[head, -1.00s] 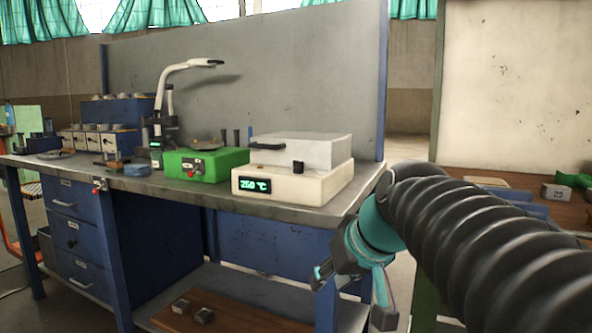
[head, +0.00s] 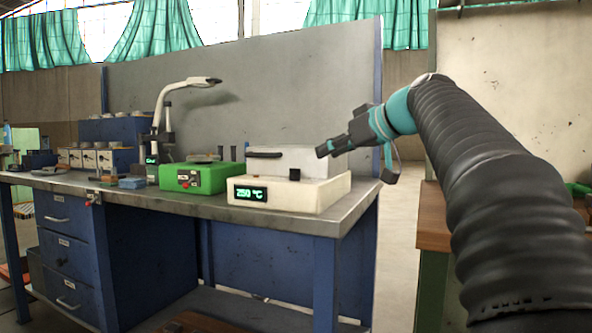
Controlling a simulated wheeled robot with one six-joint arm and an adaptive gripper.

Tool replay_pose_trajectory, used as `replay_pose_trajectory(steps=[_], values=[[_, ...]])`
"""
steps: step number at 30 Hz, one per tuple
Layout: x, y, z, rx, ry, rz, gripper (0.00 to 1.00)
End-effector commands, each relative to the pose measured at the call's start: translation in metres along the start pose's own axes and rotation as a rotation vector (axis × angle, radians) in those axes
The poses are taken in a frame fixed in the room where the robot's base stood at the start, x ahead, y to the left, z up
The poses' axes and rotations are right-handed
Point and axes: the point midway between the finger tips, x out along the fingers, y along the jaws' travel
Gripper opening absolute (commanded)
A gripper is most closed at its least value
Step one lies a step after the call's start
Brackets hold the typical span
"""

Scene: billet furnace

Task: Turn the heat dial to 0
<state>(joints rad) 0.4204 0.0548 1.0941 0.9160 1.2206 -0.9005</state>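The furnace (head: 324,197) is a cream box with a pale grey lid (head: 305,160) on the workbench. Its green display (head: 250,193) reads 250 °C. A small black dial (head: 294,174) stands on its top edge, right of the lid's dark handle (head: 264,155). The dial's marks are too small to read. My gripper (head: 322,150) is to the upper right of the dial in the picture, pointing left, and looks apart from it. Its fingers lie close together in this view, and I cannot tell whether they are open or shut. I see nothing held in it.
A green box (head: 205,178) with a red button stands left of the furnace. Behind it rises a white arm-like stand (head: 170,95). A grey panel (head: 280,80) backs the bench. Another table (head: 432,215) stands at the right, with a floor gap between.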

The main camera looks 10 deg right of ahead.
Motion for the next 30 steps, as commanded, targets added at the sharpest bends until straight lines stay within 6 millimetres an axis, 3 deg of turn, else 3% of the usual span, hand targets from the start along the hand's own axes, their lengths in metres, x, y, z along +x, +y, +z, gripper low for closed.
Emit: replay_pose_trajectory(steps=[15, 22, 30], values=[[0.094, -0.001, 0.001, 0.001, -0.002, -0.002, 0.35], [0.114, 0.000, 0.001, 0.001, -0.001, 0.000, 0.35], [0.117, 0.000, 0.001, 0.002, -0.001, 0.001, 0.35]])
